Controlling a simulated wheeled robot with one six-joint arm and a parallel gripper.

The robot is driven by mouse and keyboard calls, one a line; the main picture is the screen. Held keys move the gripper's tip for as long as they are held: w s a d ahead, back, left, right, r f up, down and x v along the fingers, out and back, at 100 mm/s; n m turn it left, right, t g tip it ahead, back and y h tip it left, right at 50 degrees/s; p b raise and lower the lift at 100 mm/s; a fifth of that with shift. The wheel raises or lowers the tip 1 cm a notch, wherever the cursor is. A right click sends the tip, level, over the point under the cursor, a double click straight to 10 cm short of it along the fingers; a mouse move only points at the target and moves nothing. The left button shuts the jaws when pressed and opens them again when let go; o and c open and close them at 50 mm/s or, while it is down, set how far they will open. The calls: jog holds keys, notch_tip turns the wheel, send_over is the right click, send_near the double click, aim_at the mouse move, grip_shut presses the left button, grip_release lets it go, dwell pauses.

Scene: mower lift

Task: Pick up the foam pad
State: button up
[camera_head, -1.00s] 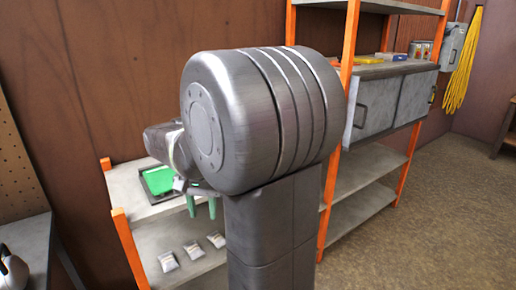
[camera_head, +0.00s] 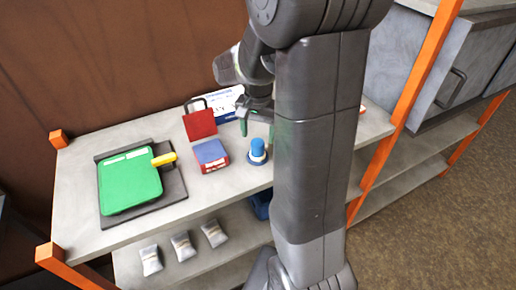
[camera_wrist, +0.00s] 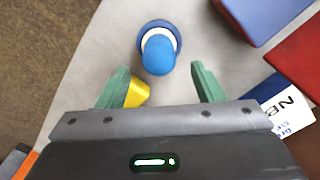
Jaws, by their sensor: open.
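I cannot tell for sure which thing is the foam pad. A round piece with a blue knob (camera_head: 258,148), a white ring and a dark blue base stands upright on the grey shelf top. In the wrist view the blue knob (camera_wrist: 158,55) lies ahead, between the fingertips and apart from them. Beside it is a block with a blue top and red sides (camera_head: 211,153). A green flat piece (camera_head: 130,180) lies on a dark tray (camera_head: 175,184). My gripper (camera_head: 257,125) is open and empty above the shelf near the blue knob; my arm hides part of the shelf.
A red bag-like thing (camera_head: 200,124) and a white-blue sign (camera_head: 224,103) stand behind the block. A yellow piece (camera_wrist: 137,92) shows by the left finger. Silver packets (camera_head: 182,246) lie on the lower shelf. Orange posts (camera_head: 408,95) and a grey cabinet (camera_head: 440,60) are at right.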

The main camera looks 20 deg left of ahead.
aim_at(257, 142)
jog(key=shift+f, duration=0.35)
jog(key=f, duration=0.1)
jog(key=f+p, duration=0.1)
jog(key=f, duration=0.1)
jog(key=shift+s+f, duration=0.2)
jog(key=shift+s, duration=0.2)
jog(key=shift+w+f, duration=0.1)
jog(key=shift+f, duration=0.4)
jog(key=c, duration=1.1)
